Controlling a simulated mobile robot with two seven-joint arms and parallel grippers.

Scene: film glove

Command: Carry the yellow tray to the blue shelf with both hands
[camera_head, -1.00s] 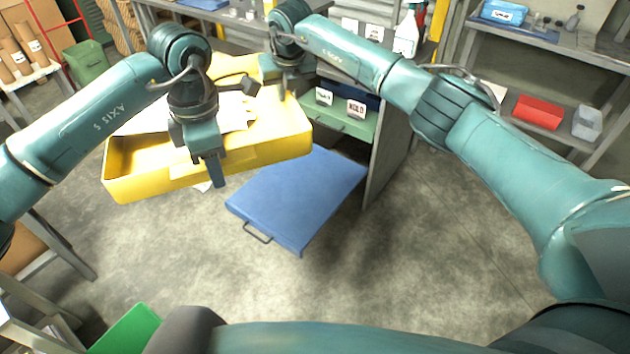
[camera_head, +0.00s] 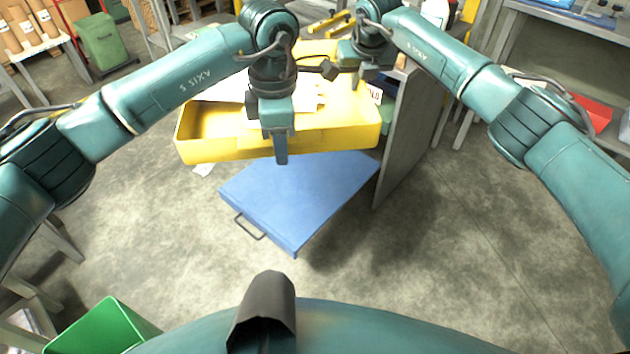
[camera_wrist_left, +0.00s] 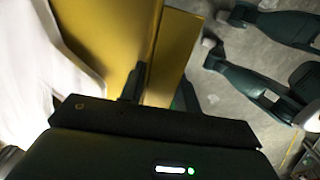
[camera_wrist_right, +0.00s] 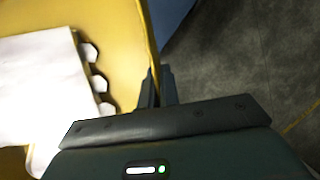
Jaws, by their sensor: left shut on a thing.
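The yellow tray (camera_head: 225,150) is up off the floor, behind and partly over the far edge of the blue shelf (camera_head: 295,200), a flat blue board with a handle at its front. A white sheet lies in the tray; it also shows in the right wrist view (camera_wrist_right: 45,80). My left gripper (camera_head: 281,148) is shut on the tray's near wall, with the yellow wall between its fingers in the left wrist view (camera_wrist_left: 160,88). My right gripper (camera_wrist_right: 158,88) is at the tray's far right side, its close fingers around the rim; the head view hides its fingertips.
A grey upright panel (camera_head: 405,130) stands at the right of the blue shelf. A green bin (camera_head: 100,330) is at the lower left, another (camera_head: 105,42) at the back left. A red box (camera_head: 592,112) sits on a rack at the right. The floor in front is clear.

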